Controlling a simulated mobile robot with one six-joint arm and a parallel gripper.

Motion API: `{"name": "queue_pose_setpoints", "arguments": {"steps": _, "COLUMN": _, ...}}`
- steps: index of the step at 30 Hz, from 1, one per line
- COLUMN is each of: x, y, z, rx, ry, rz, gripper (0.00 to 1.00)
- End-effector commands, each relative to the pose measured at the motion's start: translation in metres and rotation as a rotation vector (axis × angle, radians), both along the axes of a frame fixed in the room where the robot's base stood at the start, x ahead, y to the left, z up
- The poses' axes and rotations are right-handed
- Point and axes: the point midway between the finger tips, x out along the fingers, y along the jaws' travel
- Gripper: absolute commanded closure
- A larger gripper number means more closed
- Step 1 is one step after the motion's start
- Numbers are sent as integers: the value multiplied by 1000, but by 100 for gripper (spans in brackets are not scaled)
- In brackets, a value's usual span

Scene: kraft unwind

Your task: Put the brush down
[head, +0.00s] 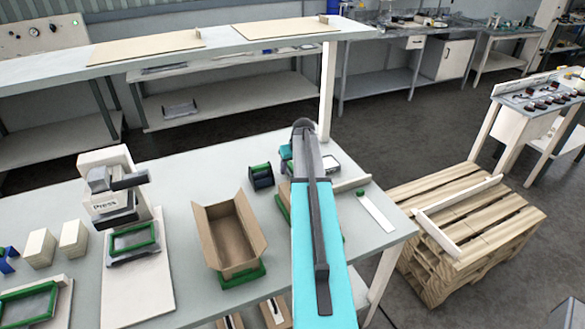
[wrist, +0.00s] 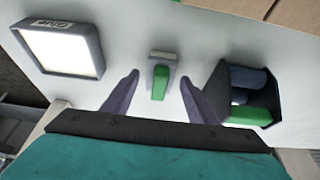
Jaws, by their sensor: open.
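The brush (wrist: 160,84), a small piece with a green part and a pale grey block at its far end, lies on the grey-white table top in the wrist view. My gripper (wrist: 160,79) is open, with one dark finger on each side of the brush. Gaps show between the fingers and the brush; I cannot tell how high the fingers are above the table. In the head view my turquoise arm hides the brush and the fingers.
A device with a white screen (wrist: 62,50) lies left of the fingers, and a black holder (wrist: 232,76) with rolls and a green part stands right. An open cardboard box (head: 232,236) and a press (head: 112,190) stand on the table. A wooden pallet (head: 470,228) stands to the right.

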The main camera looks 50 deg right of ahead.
Motion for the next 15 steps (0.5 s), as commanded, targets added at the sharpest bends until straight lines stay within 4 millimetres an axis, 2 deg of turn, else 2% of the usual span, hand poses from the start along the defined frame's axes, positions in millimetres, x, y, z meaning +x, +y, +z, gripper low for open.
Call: {"name": "queue_pose_setpoints", "arguments": {"steps": 15, "x": -20, "y": 8, "z": 49, "rx": -2, "ry": -2, "rz": 0, "gripper": 47}}
